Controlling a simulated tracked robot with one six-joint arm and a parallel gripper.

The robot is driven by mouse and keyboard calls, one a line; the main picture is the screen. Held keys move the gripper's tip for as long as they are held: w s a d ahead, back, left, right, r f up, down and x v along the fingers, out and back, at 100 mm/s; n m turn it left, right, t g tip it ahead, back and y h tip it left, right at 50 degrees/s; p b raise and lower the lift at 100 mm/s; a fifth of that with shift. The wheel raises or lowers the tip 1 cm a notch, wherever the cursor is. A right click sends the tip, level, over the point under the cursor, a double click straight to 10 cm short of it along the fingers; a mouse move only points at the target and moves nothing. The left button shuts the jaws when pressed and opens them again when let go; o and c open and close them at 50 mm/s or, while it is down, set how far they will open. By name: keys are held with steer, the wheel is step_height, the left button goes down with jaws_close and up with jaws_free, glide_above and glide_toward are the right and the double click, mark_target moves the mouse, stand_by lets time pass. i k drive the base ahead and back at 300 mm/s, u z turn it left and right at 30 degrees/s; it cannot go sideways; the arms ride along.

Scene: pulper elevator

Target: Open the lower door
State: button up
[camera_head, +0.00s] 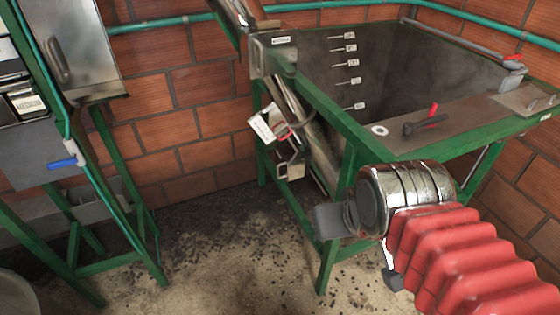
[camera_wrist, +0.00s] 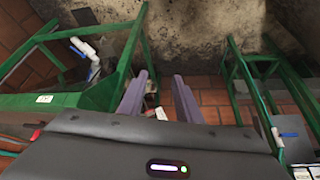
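The pulper elevator's slanted metal chute (camera_head: 305,125) runs down beside the green-framed tank in the head view. On its lower part are a small framed metal piece (camera_head: 291,166), a white label plate (camera_head: 263,128) and a red-marked handle (camera_head: 296,128). I cannot tell for sure which of these is the lower door. My gripper (camera_wrist: 161,78) is open and empty, with two purple fingers apart in the wrist view. In the head view my silver wrist hangs to the right of and nearer than the chute, not touching it; my fingers are hard to make out there.
The tank (camera_head: 345,115) has a green rim and a red-handled valve (camera_head: 427,120) on its ledge. A green-framed stand with a metal box (camera_head: 80,45) and a blue-handled valve (camera_head: 65,162) stands left. The dirty floor (camera_head: 215,235) between them is clear.

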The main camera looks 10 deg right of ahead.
mark_target(277, 164)
steer(key=u, duration=0.25)
steer(key=i, duration=0.5)
steer(key=u, duration=0.7)
steer(key=i, duration=0.5)
steer(key=u, duration=0.65)
steer(key=i, duration=0.6)
steer(key=u, duration=0.3)
